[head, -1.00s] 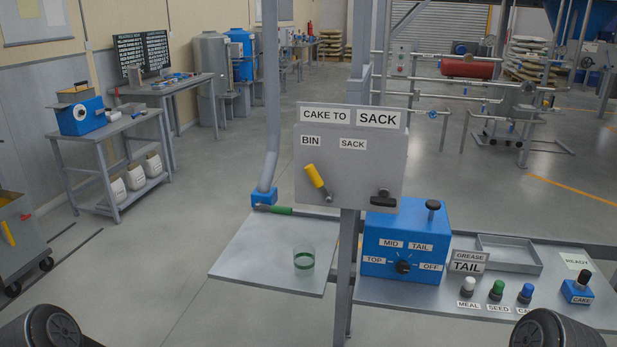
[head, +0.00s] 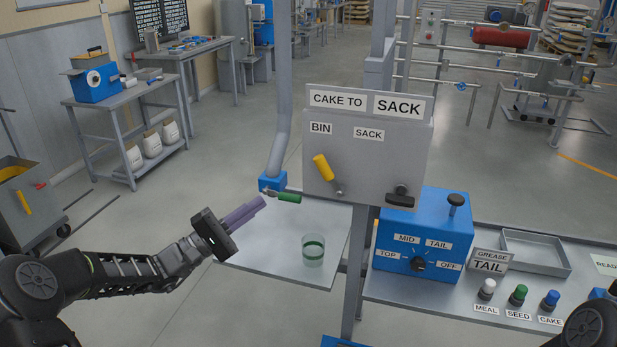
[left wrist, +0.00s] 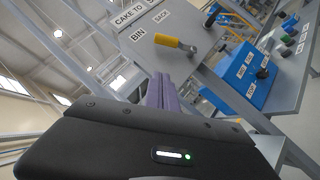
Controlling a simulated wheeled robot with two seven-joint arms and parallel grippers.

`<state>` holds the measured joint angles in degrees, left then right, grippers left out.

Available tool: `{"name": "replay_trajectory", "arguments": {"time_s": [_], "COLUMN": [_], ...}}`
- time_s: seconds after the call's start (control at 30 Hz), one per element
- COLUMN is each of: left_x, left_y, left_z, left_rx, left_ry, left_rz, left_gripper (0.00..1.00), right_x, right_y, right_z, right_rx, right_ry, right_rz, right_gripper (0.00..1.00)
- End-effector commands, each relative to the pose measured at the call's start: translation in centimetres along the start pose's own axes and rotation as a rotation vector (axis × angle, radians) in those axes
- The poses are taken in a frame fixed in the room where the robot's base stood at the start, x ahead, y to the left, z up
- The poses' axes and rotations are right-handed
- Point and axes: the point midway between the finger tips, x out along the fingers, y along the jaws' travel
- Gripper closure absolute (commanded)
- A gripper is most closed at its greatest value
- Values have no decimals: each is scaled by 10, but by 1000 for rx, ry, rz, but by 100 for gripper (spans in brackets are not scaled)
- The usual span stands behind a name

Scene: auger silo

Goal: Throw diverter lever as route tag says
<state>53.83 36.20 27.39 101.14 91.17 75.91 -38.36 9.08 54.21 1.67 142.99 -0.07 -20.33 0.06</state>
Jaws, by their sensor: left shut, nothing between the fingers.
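The diverter lever (head: 323,168) has a yellow handle and a grey pivot on the front of a grey box (head: 425,150). The handle leans up and left from its pivot, toward the BIN label (head: 320,128). The SACK label (head: 368,134) is to the right. The route tag (head: 370,103) above reads CAKE TO SACK. My left gripper (head: 262,201) is shut and empty, left of and below the lever, apart from it. In the left wrist view the lever (left wrist: 172,41) is beyond my purple fingers (left wrist: 160,80). My right gripper is not seen.
A green-handled valve (head: 288,197) on a pipe is close to my left fingertips. A black knob (head: 400,194) sits right of the lever. A blue selector box (head: 425,225) stands right.

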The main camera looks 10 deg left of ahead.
Motion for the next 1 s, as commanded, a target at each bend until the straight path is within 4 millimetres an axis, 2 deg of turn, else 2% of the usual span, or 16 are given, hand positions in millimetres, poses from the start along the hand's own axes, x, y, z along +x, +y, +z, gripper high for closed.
{"name": "replay_trajectory", "arguments": {"time_s": [0.37, 0.53, 0.67, 1.0], "left_x": [2, 13, 31, 98], "left_y": [-2, -1, -1, 0], "left_z": [0, 1, 2, 2], "left_rx": [2, 2, 1, 0], "left_ry": [0, -1, -3, -2], "left_rz": [-5, -6, -6, -6], "left_gripper": [100, 100, 100, 100], "right_x": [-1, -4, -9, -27], "right_y": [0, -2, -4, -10], "right_z": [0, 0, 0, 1], "right_rx": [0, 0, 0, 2], "right_ry": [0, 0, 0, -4], "right_rz": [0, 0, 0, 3], "right_gripper": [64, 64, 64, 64]}}
